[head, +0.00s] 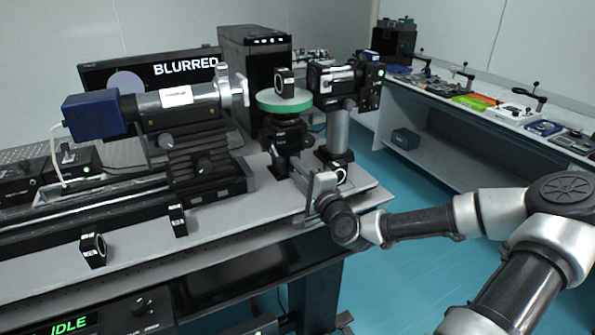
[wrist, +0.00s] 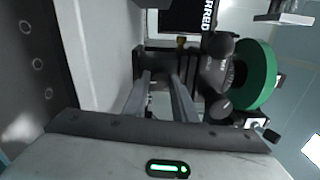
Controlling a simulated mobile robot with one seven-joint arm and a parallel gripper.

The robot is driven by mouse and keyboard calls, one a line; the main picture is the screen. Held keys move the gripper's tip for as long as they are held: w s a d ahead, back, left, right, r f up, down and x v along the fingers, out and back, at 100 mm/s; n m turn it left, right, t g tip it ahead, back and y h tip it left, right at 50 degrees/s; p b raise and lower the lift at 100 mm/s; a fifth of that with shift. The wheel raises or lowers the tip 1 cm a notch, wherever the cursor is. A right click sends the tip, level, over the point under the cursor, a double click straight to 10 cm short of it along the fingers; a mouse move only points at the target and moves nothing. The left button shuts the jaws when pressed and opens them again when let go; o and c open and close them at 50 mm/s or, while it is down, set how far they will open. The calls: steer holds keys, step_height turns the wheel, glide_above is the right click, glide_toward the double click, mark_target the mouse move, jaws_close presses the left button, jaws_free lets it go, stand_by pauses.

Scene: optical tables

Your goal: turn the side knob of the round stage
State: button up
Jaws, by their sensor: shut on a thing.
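The round stage has a green disc top (head: 284,101) on a black body (head: 287,135), near the right end of the optical table. A small black mounted optic (head: 286,84) stands on the disc. In the wrist view, turned on its side, the green disc (wrist: 259,75) and black stage body (wrist: 214,72) are right of my fingers. My gripper (head: 303,176) is low at the stage's near side. In the wrist view its two fingers (wrist: 161,84) are shut on a dark part at the stage's lower side, apparently the side knob. The knob itself is mostly hidden between the fingers.
A monitor reading BLURRED (head: 150,72) stands behind. A silver tube with a blue camera (head: 92,116) is left of the stage, and a black post-mounted unit (head: 343,85) is close on its right. Two small black mounts (head: 93,249) (head: 177,220) stand near the front edge. A side bench (head: 440,108) is at right.

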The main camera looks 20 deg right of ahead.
steer(key=shift+d+n, duration=0.1)
steer(key=shift+n, duration=1)
steer(key=o, duration=1)
steer(key=shift+o, duration=0.2)
steer(key=shift+s, duration=0.1)
